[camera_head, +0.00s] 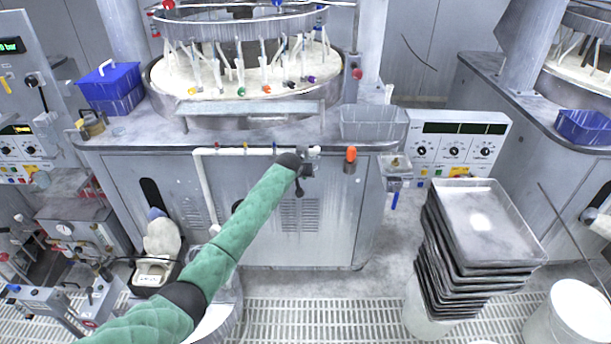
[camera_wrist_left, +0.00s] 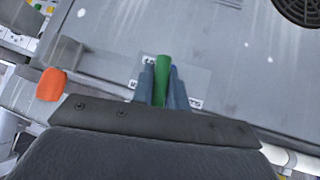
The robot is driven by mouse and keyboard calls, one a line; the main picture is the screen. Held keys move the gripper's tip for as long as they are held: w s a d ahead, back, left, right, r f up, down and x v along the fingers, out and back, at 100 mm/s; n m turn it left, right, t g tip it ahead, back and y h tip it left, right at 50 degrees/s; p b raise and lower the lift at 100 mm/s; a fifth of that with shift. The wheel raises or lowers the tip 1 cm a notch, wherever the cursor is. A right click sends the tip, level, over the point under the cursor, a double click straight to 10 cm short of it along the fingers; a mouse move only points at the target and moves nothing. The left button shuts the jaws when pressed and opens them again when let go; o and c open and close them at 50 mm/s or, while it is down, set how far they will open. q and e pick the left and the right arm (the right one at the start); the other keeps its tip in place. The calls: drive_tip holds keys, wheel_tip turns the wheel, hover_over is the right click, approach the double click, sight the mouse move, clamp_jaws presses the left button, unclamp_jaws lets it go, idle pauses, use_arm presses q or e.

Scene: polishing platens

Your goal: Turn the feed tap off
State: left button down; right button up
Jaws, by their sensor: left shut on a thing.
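The feed tap appears to be on the white pipe (camera_head: 245,151) along the front of the polishing machine. My left gripper (camera_head: 301,178) is at the pipe's right end, and the arm and hand hide most of the tap there. In the left wrist view a green handle (camera_wrist_left: 161,82) stands between the two blue-grey fingers of my left gripper (camera_wrist_left: 160,88). The fingers are shut on it, one on each side. Behind it is a partly hidden label on the grey cabinet panel. My right gripper is not in view.
An orange-topped knob (camera_head: 351,155) sits just right of my left gripper and also shows in the wrist view (camera_wrist_left: 51,84). A grey bin (camera_head: 372,124) stands on the machine's ledge. Stacked metal trays (camera_head: 490,222) stand at the right. The floor before the cabinet is partly clear.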

use_arm(q)
drive_tip(key=shift+a+m+y+p, duration=0.3)
drive_tip(key=shift+a+y, duration=0.05)
drive_tip(key=shift+y, duration=0.25)
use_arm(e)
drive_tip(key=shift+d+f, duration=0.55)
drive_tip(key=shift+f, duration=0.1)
use_arm(q)
drive_tip(key=shift+f, duration=0.1)
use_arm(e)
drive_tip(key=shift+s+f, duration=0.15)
use_arm(q)
drive_tip(key=c, duration=1.6)
unclamp_jaws()
drive_tip(key=shift+o, duration=1.1)
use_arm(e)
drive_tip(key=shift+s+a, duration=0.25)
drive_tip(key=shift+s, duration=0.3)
use_arm(q)
drive_tip(key=shift+s, duration=0.1)
